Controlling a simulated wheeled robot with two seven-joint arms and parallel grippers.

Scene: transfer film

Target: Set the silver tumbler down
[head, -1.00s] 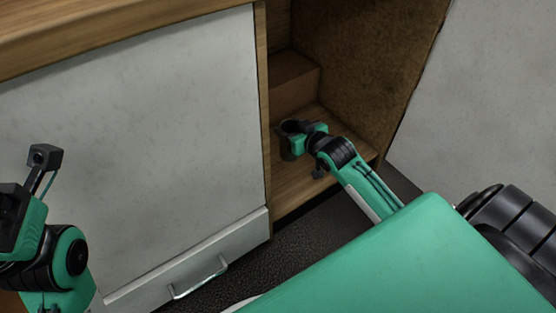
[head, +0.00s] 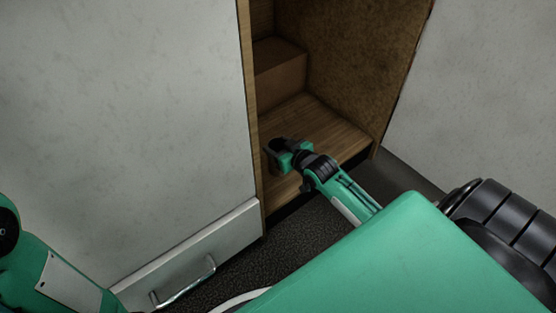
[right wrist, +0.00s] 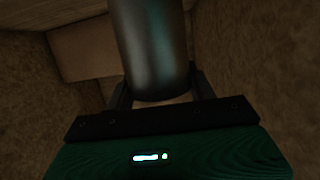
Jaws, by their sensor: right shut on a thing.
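The silver tumbler (right wrist: 152,48) is a dark, shiny metal cylinder at the top centre of the right wrist view. My right gripper (right wrist: 160,90) is shut on it, with a finger on either side of its lower visible part. In the head view my right gripper (head: 279,156) is inside the open cabinet, just above its wooden floor (head: 325,125), near the left side panel. The tumbler is small, dark and mostly hidden there. I cannot tell whether its base touches the floor. My left gripper is out of view; only part of that arm shows at left.
A brown box-like block or step (head: 280,75) stands at the back of the cabinet. A large pale front panel (head: 120,110) fills the left, above a drawer with a metal handle (head: 185,285). A pale panel (head: 490,100) stands at right. Cabinet floor right of the gripper is clear.

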